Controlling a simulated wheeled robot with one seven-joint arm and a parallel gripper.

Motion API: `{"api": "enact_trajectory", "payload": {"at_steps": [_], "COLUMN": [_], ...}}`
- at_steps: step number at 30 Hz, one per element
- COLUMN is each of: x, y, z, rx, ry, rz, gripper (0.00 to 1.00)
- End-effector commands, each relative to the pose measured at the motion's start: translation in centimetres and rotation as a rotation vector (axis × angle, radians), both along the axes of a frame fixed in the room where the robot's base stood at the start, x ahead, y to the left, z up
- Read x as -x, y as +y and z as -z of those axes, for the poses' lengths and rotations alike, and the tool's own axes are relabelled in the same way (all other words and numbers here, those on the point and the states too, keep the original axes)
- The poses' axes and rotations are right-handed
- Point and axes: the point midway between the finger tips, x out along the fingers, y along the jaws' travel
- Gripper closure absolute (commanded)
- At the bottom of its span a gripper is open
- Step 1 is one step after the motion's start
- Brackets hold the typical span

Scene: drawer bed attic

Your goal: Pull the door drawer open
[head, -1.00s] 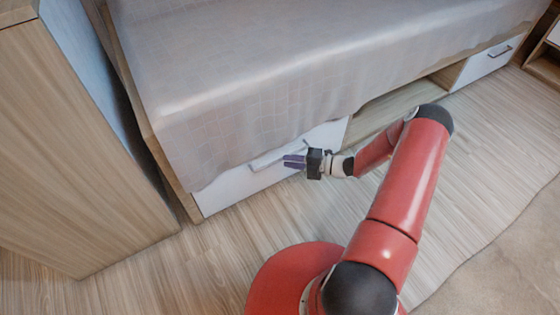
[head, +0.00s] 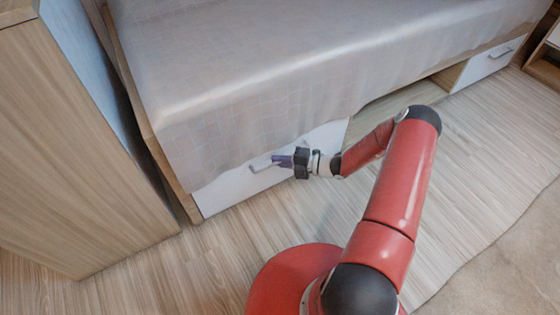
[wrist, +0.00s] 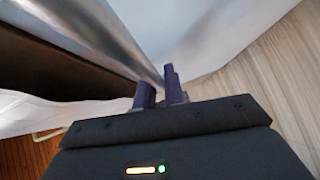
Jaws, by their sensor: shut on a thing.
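The white drawer front (head: 232,187) is low under the left part of the bed, its upper edge hidden by the hanging cover. Its front looks flush with the bed's base. A light metal handle (head: 258,165) runs along it; its right part is hidden behind my gripper. My gripper (head: 280,161) is at the handle, with its purple fingers pointing left. In the wrist view the silver handle bar (wrist: 115,40) runs down to the two purple fingers (wrist: 159,88), which are shut on it. The exact contact is small and partly hidden.
A wooden cabinet (head: 75,150) stands at the left, close to the bed's end. Another white drawer (head: 490,64) is at the bed's far right, beyond an open gap. The wood floor (head: 225,262) before the drawer is clear. A rug (head: 510,255) lies at the lower right.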

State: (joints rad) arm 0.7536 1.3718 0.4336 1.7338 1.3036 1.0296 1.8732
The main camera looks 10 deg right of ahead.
Motion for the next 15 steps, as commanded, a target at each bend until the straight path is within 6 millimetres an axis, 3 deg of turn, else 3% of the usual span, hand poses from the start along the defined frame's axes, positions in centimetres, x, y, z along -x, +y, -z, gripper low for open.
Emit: {"api": "enact_trajectory", "payload": {"at_steps": [8, 15], "x": [0.7, 3.4], "y": [-0.2, -1.1], "z": [0.0, -0.2], "rx": [0.000, -0.001], "ry": [0.002, 0.004], "rz": [-0.001, -0.001], "gripper": [1.00, 1.00]}}
